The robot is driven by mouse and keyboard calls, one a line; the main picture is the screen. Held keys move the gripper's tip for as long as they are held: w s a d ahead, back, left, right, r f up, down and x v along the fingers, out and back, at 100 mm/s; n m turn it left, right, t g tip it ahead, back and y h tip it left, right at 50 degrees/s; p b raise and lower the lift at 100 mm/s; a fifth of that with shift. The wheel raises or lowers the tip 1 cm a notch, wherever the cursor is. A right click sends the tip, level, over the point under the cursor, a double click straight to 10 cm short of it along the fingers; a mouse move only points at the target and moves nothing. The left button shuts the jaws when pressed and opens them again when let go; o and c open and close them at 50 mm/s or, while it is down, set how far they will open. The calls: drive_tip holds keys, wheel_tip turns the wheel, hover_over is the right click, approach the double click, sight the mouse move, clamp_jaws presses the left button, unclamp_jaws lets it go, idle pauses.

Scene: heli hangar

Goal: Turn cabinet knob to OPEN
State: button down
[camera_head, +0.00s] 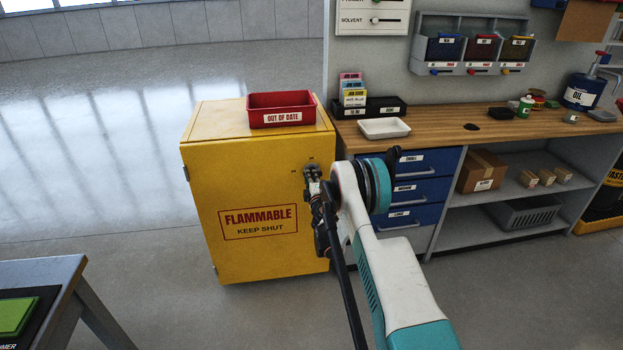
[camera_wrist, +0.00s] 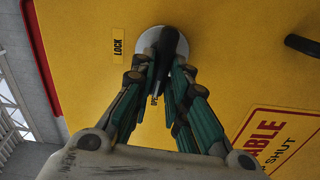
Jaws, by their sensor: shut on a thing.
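The yellow cabinet (camera_head: 205,185) stands left of the workbench, its door shut and marked FLAMMABLE, KEEP SHUT. Its knob shows in the wrist view as a black bar (camera_wrist: 172,45) on a round grey plate (camera_wrist: 149,40). A LOCK label (camera_wrist: 118,46) is beside the plate. My gripper (camera_wrist: 165,72) is shut on the black knob, one finger on each side. In the head view my gripper (camera_head: 314,176) is at the upper right of the door and hides most of the knob.
A red OUT OF DATE bin (camera_head: 282,108) sits on top of the cabinet. A dark handle (camera_wrist: 302,45) stands out from the door in the wrist view. The workbench (camera_head: 440,128) with blue drawers (camera_head: 425,188) is close on the right. The floor left of the cabinet is clear.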

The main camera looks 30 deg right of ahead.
drive_tip(key=shift+a+f+n, duration=0.1)
drive_tip(key=shift+n, duration=0.5)
drive_tip(key=c, duration=1.6)
unclamp_jaws()
drive_tip(key=shift+o, duration=0.2)
drive_tip(key=v, duration=0.7)
drive_tip(key=shift+s, duration=0.25)
